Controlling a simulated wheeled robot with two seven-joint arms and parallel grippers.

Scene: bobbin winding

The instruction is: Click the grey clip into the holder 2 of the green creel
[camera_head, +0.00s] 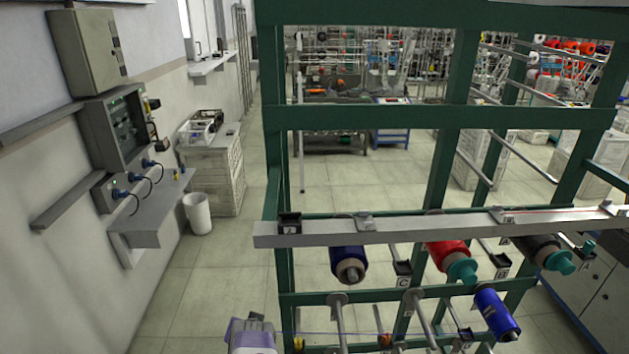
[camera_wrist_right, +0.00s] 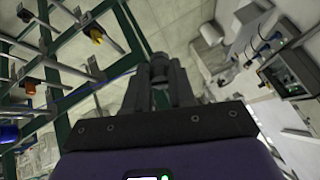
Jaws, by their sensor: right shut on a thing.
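My right gripper (camera_wrist_right: 160,75) points away from the camera in the right wrist view, its jaws shut on a small dark grey piece (camera_wrist_right: 159,62), taken as the grey clip. Its details are hard to make out. In the head view the purple and white gripper (camera_head: 252,335) is at the bottom edge, below and left of the rail's end. The green creel (camera_head: 345,117) fills the right side. A black holder (camera_head: 289,223) sits at the left end of its grey rail (camera_head: 420,231). Grey pieces (camera_head: 365,222) (camera_head: 503,214) sit further right. Holder numbers are not readable. My left gripper is not in view.
Blue (camera_head: 347,259), red (camera_head: 447,252) and dark (camera_head: 540,248) bobbins hang below the rail, with another blue bobbin (camera_head: 495,312) lower. A wall shelf (camera_head: 150,222) and a white bin (camera_head: 198,213) stand left. The floor between wall and creel is clear.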

